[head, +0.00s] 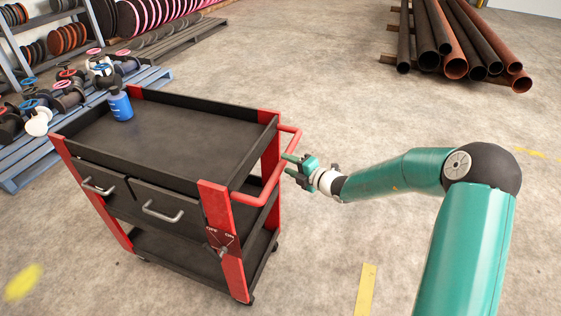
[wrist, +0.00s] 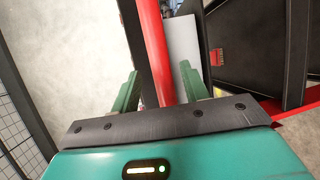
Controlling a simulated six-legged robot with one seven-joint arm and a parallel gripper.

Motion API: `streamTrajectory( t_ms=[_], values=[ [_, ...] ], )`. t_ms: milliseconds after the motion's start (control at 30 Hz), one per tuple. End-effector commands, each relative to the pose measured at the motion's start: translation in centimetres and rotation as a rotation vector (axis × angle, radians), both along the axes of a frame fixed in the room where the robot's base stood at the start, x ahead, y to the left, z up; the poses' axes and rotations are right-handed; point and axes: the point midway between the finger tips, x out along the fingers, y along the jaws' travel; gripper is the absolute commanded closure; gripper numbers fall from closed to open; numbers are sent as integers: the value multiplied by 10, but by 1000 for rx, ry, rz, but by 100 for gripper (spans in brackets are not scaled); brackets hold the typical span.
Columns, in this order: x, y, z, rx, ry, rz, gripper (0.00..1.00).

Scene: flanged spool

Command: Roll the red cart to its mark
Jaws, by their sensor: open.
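The red cart (head: 165,135) has red corner posts, a black top tray, two drawers with grey handles and a lower shelf. It stands upright left of centre in the head view. Its red push handle (head: 290,150) sticks out on the right side. My gripper (head: 291,165) is at that handle with its fingers pointing toward the cart. In the wrist view the red handle bar (wrist: 155,50) passes between the two green fingers of my open gripper (wrist: 161,88). Yellow floor markings show: a blurred patch (head: 22,283) at lower left and a strip (head: 366,290) below my arm; I cannot tell which is the mark.
A blue pallet (head: 30,160) with valves lies close behind and left of the cart. Pipes (head: 455,45) lie at the back right. The concrete floor in front and to the right is clear.

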Motion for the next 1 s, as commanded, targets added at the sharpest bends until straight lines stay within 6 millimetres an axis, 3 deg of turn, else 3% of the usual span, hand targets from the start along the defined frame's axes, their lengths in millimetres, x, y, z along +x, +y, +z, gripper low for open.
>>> streamTrajectory(
  t_ms=[200,400,1000],
  values=[
    [-30,-38,10,-1,-1,-2,55],
    [-47,-57,14,-1,-1,0,55],
    [-52,-59,16,-12,-11,11,55]
  ],
)
